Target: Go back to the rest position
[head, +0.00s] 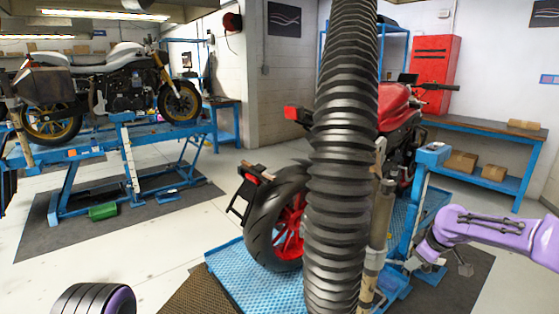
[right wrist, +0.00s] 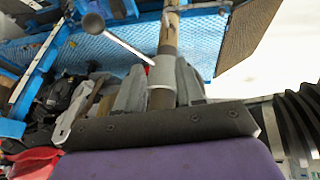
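My right arm (head: 500,228), purple, reaches in from the right edge of the head view. My right gripper (head: 426,262) is low beside the blue lift, right of the tan pole (head: 375,235). In the right wrist view the grey fingers (right wrist: 162,88) stand apart. A pale collar on the pole (right wrist: 162,80) shows between them there; I cannot tell whether they touch it. A lever with a ball knob (right wrist: 93,25) sticks out near the collar. My left gripper is in neither view.
A black ribbed hose (head: 345,150) hangs close in front and hides part of the red motorcycle (head: 398,108) on the blue lift platform (head: 228,268). A workbench (head: 500,135) with boxes stands at the right. Another motorcycle (head: 125,85) is on a lift at left.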

